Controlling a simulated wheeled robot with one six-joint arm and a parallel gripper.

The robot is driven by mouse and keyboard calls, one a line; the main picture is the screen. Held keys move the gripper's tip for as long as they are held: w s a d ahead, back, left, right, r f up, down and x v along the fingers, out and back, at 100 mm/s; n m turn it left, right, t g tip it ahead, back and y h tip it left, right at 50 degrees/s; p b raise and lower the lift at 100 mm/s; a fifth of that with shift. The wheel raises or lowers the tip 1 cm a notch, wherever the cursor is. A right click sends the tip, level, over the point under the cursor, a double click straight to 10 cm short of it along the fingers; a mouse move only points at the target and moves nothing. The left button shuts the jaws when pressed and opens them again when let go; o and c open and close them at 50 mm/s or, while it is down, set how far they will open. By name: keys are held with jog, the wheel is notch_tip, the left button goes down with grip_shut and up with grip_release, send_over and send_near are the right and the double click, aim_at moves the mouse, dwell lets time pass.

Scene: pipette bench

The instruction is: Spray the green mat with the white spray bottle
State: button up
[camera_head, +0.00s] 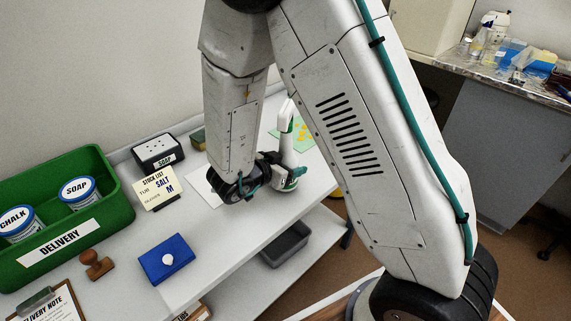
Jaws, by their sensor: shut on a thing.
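The white spray bottle (287,149) has green parts and stands roughly upright near the bench's right end. My gripper (287,178) is shut on its lower part, reaching it from the left. The green mat (309,142), with yellow spots on it, lies on the bench behind the bottle. My arm links and the bottle hide part of the mat. I cannot tell whether the bottle's base touches the bench.
A green delivery crate (118,206) holds tubs labelled chalk and soap. A stock list card (156,187), a black soap box (157,151), a blue pad (167,260) and a wooden stamp (96,264) stand on the bench. A grey bin (286,246) sits on the lower shelf.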

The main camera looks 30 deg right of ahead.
jog(key=shift+f, duration=0.3)
jog(key=o, duration=1.6)
jog(key=shift+o, duration=0.2)
